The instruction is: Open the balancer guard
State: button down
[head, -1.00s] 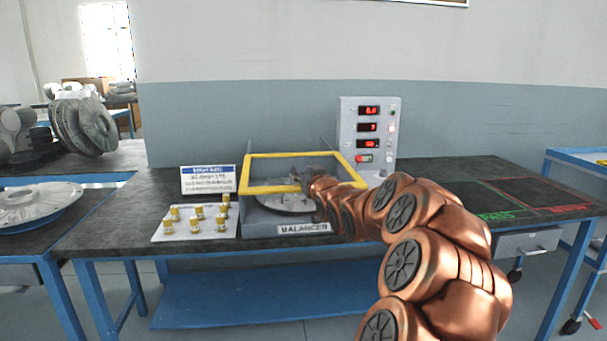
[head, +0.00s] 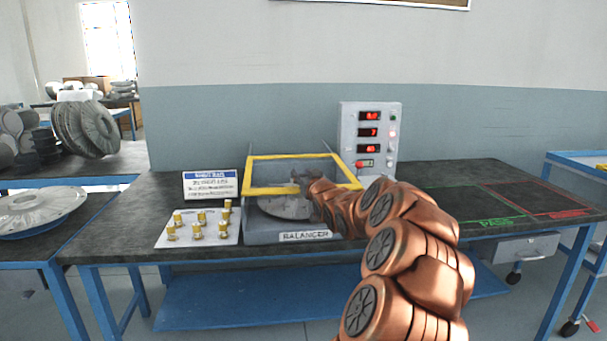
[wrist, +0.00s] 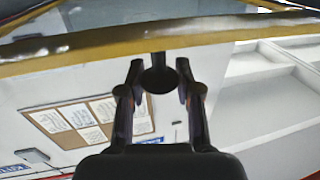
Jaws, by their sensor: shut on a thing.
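The balancer (head: 262,236) is a grey box on the bench with a label on its front. Its guard (head: 292,157) is a yellow-edged frame above a grey disc (head: 283,207). My gripper (head: 301,180) is at the guard's lower, nearer bar, with my copper arm reaching in from the right and hiding part of that bar. In the wrist view, the yellow bar (wrist: 70,45) crosses the top, and my gripper's two fingers (wrist: 158,85) are shut on a dark round knob (wrist: 158,76) just below it. How far the guard is tilted is hard to tell.
A white plate (head: 205,236) with several brass-coloured weights and a sign (head: 210,184) are to the left. Green and red marked areas (head: 530,197) on the right of the bench are empty.

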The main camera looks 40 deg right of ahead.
jog(key=c, duration=0.7)
grip_release()
jog(key=shift+c, duration=0.2)
jog(key=shift+s, duration=0.1)
jog(key=v, duration=1.1)
jog(key=shift+s+a, duration=0.25)
jog(key=shift+s, duration=0.05)
